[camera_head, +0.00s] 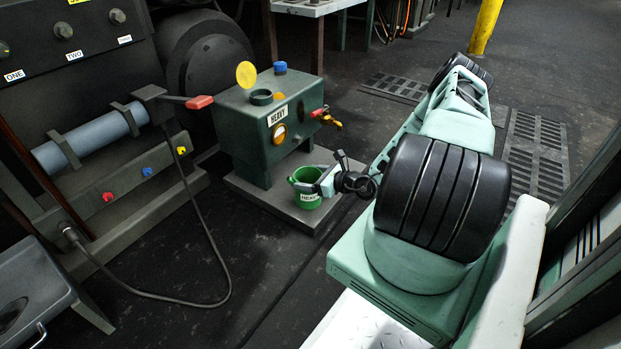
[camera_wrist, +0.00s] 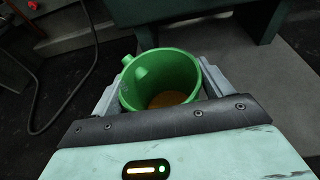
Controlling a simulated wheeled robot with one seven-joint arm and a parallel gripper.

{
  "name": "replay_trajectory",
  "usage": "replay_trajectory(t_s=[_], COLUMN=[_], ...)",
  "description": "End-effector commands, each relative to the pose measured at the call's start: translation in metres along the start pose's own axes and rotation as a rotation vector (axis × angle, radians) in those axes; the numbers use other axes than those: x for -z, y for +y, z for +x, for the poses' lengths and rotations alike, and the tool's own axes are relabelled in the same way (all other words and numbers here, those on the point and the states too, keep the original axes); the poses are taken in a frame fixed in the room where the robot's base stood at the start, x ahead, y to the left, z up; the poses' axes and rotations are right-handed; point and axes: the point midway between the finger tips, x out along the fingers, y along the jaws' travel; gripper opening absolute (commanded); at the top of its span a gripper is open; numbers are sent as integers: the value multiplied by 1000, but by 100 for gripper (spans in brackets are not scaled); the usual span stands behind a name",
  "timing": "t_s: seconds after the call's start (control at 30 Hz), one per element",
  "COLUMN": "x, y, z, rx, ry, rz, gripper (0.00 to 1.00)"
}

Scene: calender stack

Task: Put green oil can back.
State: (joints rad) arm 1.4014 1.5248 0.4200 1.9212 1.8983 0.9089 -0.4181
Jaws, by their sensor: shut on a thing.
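The green oil can (camera_head: 308,199) carries a "HEAVY" label in the head view and is at the front of the low grey platform below the dark green tank. It is upright, and whether it touches the platform is hard to tell. In the wrist view the can (camera_wrist: 170,75) is open at the top, with brownish-orange liquid inside and a spout toward the upper left. My gripper (camera_wrist: 160,95) has a finger on each side of the can and is shut on it. In the head view my gripper (camera_head: 322,184) reaches the can from the right.
The dark green "HEAVY" tank (camera_head: 268,126) stands on the grey platform (camera_head: 258,199), with a yellow lid, blue cap and orange-brown tap (camera_head: 329,119). A black cable (camera_head: 195,302) loops over the floor at left. A grey metal box (camera_head: 35,297) sits at lower left.

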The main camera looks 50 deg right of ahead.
Motion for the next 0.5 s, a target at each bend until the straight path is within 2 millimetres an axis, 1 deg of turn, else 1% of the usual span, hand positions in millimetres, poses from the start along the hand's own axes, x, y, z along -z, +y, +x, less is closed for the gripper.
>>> replay_trajectory(t_s=[0.03,0.07,0.1,0.13,0.33,0.4,0.5], x=[1,1,1,1,1,-2,-4], y=[0,0,0,0,0,0,0], z=[1,0,0,0,0,-1,-13], rx=[0,0,0,0,0,0,1], ry=[-1,0,0,0,0,0,1], rz=[0,0,0,0,0,0,1], gripper=[16,87,98,100,100,100,100])
